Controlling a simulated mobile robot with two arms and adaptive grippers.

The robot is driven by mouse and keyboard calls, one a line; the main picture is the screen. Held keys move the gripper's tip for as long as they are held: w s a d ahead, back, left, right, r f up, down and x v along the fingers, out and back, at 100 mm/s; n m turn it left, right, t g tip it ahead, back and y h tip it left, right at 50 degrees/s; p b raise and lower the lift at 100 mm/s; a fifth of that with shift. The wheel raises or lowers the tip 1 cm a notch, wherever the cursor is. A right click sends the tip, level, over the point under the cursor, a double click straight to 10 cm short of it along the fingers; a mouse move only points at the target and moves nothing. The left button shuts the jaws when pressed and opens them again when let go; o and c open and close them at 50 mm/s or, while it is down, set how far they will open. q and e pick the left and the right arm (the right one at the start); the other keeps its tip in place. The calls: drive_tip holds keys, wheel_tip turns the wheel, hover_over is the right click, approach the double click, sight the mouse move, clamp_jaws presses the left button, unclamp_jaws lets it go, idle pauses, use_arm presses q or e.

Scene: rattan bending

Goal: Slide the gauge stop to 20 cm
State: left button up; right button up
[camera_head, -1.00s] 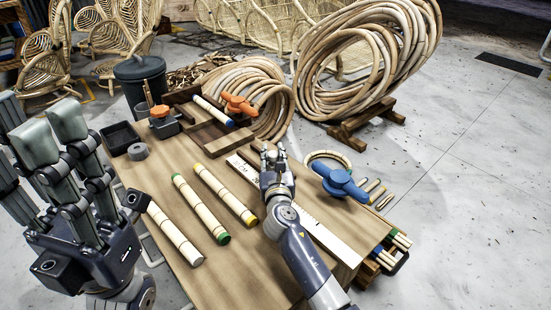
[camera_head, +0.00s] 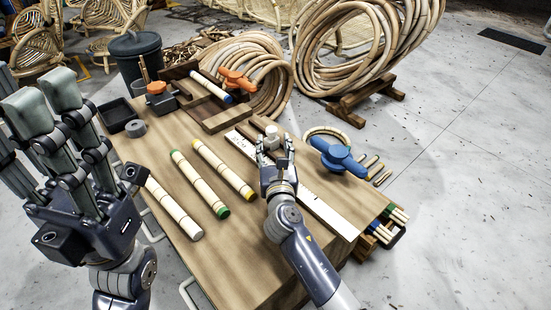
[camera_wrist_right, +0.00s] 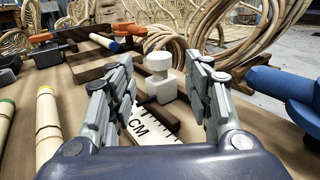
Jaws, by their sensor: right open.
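The gauge is a long white ruler (camera_head: 318,206) lying diagonally on the wooden table; its "CM" lettering shows in the right wrist view (camera_wrist_right: 148,127). The gauge stop (camera_head: 271,133) is a cream block with a round knob on top, standing upright at the ruler; it also shows in the right wrist view (camera_wrist_right: 160,84). My right gripper (camera_head: 275,143) is open, its fingers either side of the stop's line, with gaps visible on both sides in the wrist view (camera_wrist_right: 160,88). Contact does not show. My left gripper (camera_head: 43,103) is raised at the left, fingers apart and empty.
Several banded rods (camera_head: 222,169) lie left of the ruler. A blue clamp tool (camera_head: 337,155) sits close on its right. A wooden tray (camera_head: 213,117) with an orange-handled tool (camera_head: 236,79) stands at the back. Cane coils (camera_head: 355,45) stand behind the table.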

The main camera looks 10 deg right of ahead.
drive_tip(key=s, duration=0.5)
drive_tip(key=shift+s+a, duration=0.1)
drive_tip(key=shift+a, duration=0.05)
